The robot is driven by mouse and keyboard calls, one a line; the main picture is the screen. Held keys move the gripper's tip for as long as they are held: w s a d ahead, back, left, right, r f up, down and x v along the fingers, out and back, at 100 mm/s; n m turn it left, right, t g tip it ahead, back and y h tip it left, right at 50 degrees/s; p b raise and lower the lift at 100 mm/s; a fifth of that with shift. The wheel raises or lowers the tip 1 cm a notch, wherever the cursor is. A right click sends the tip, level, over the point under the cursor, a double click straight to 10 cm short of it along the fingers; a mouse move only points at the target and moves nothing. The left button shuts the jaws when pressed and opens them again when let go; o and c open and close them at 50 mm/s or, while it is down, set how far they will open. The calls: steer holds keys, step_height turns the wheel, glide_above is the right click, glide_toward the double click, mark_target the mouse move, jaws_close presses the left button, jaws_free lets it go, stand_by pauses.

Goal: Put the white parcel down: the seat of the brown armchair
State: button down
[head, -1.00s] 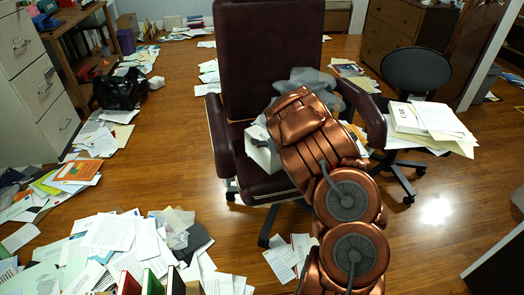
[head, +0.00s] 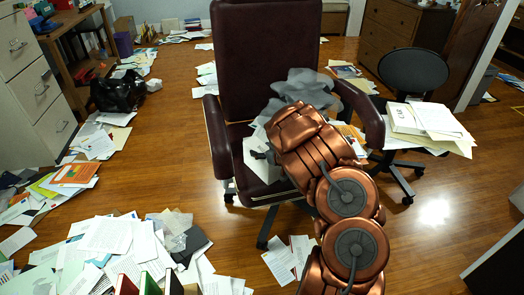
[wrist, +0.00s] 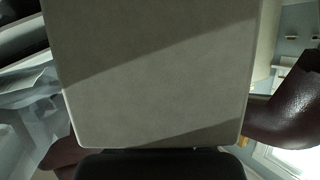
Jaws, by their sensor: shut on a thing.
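The white parcel (head: 256,166) is at the seat of the brown armchair (head: 266,60), partly hidden behind my copper arm. In the wrist view the parcel (wrist: 155,75) fills the middle as a large pale face, half in shadow. My gripper (wrist: 160,164) shows as a dark edge at the bottom, against the parcel, and is shut on it. In the head view my arm mostly hides the gripper. The bare front of the seat (head: 262,192) shows below the parcel. I cannot tell whether the parcel touches the seat.
A grey crumpled thing (head: 303,86) is behind my arm at the chair. The armrests (head: 216,135) flank the seat. A black chair (head: 412,72) with papers (head: 428,122) stands at right. Papers (head: 115,245) litter the floor at left; wooden floor is clear between.

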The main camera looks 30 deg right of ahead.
steer(key=shift+c, duration=0.8)
jaws_free()
steer(key=shift+f, duration=0.1)
